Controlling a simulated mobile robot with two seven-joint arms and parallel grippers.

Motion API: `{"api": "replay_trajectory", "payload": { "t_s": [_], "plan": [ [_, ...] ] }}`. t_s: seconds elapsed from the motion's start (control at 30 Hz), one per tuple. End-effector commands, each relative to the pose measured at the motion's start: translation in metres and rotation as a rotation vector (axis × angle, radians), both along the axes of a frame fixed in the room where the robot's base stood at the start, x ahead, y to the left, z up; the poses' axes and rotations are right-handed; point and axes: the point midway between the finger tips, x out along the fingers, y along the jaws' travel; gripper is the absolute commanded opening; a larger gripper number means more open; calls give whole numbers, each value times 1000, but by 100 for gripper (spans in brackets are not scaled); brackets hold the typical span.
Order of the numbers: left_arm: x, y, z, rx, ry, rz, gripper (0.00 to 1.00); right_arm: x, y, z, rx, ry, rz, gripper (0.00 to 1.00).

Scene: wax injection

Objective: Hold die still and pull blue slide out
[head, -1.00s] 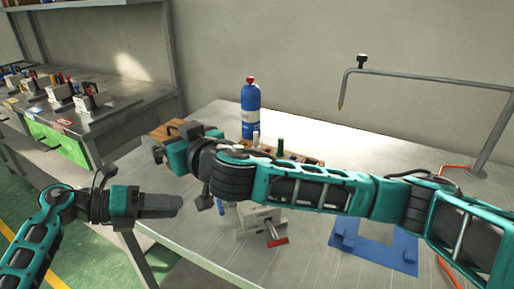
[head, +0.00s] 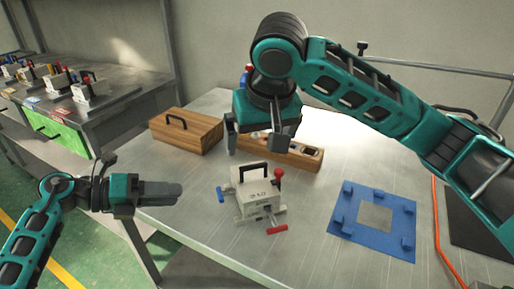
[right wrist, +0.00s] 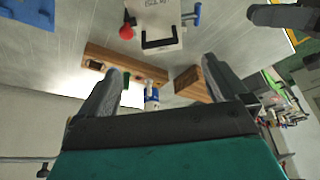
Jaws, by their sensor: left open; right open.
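The die (head: 258,197) is a pale grey block with a black top handle, standing upright on the table. The blue slide (head: 221,194) sticks out of its left side; a red knob (head: 278,173) and a red-handled pin (head: 277,230) are on its right and front. In the right wrist view the die (right wrist: 158,22) and blue slide (right wrist: 192,14) show at the top. My right gripper (head: 257,140) is open and empty, behind and above the die, fingers pointing down. My left gripper (head: 162,194) is open and empty, left of the blue slide and apart from it.
A wooden box (head: 187,132) with a black handle is at the back left. A wooden rack (head: 301,156) with tools lies behind the die. A blue fixture plate (head: 350,226) lies to the right. The table around the die's front is clear.

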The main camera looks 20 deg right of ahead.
Motion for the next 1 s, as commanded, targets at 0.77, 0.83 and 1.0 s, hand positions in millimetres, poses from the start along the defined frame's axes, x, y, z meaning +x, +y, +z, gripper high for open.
{"api": "replay_trajectory", "payload": {
  "t_s": [0.77, 0.83, 1.0],
  "plan": [
    [0, 0, 0, 0, 0, 0, 43, 46, -1, -111, 0, 2, -1, 100],
    [0, 0, 0, 0, 0, 0, 43, 47, -1, -114, -1, 1, -1, 100],
    [0, 0, 0, 0, 0, 0, 43, 48, -1, -116, 0, -1, 0, 100]
  ]
}}
